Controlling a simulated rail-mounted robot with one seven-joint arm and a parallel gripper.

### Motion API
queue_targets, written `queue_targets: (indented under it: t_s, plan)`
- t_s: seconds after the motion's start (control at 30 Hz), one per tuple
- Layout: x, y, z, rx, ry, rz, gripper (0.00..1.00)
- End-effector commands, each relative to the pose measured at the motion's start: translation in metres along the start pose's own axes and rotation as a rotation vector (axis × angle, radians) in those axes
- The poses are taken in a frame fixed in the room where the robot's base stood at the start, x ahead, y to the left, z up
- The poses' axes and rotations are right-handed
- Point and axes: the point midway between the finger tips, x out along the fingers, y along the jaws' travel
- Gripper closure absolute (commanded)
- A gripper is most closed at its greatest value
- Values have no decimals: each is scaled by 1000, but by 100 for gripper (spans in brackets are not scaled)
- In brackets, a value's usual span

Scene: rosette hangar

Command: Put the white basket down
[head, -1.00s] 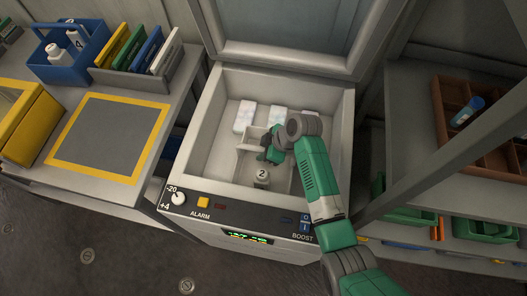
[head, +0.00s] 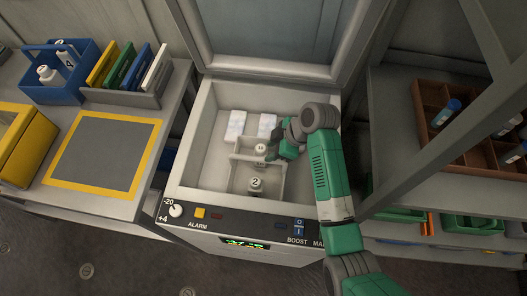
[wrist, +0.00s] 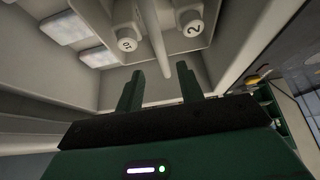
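The white basket (head: 236,171) stands inside the open chest freezer, its base apparently on the freezer floor. A bottle marked 2 (head: 255,184) and a second numbered bottle (head: 261,149) stand in it. In the wrist view the basket's pale bar (wrist: 152,42) lies beyond my fingertips, between the two bottles. My gripper (head: 283,147) is over the right part of the basket and hides some of it. In the wrist view my gripper (wrist: 158,82) has its two fingers apart with nothing between them.
White packs (head: 235,126) lie at the freezer's back. The freezer's lid (head: 270,45) is raised behind. A yellow-edged mat (head: 101,150) on the left bench is bare. A blue carrier (head: 62,86) holds bottles; a brown divided tray (head: 428,98) sits on the right shelf.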

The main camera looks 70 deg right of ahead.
Motion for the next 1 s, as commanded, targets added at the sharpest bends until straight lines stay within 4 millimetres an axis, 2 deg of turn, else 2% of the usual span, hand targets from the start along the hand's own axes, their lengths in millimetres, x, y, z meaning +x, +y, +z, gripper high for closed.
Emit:
queue_targets:
  t_s: [0.13, 0.53, 0.57, 0.63, 0.67, 0.73, 0.77, 0.8, 0.83, 0.87, 0.9, 0.93, 0.97, 1.0]
  plan:
    - [-11, 0, 0, 1, 0, 0, 62]
    - [-11, 0, 0, 0, 0, 0, 62]
    - [-11, 0, -1, -1, 0, 1, 62]
    - [-13, 2, -18, -13, 5, 31, 62]
    - [-15, 3, -34, -22, 13, 60, 62]
    - [-26, 4, -94, -51, 56, 163, 62]
    - [-33, 1, -127, -64, 90, 217, 62]
    - [-46, -8, -174, -79, 151, 287, 62]
    - [-57, -17, -209, -87, 207, 336, 62]
    - [-69, -28, -242, -92, 268, 378, 62]
    - [-87, -47, -283, -98, 357, 425, 62]
    - [-102, -63, -312, -100, 429, 454, 62]
    - [-118, -81, -339, -103, 505, 476, 62]
    - [-141, -108, -373, -102, 612, 495, 62]
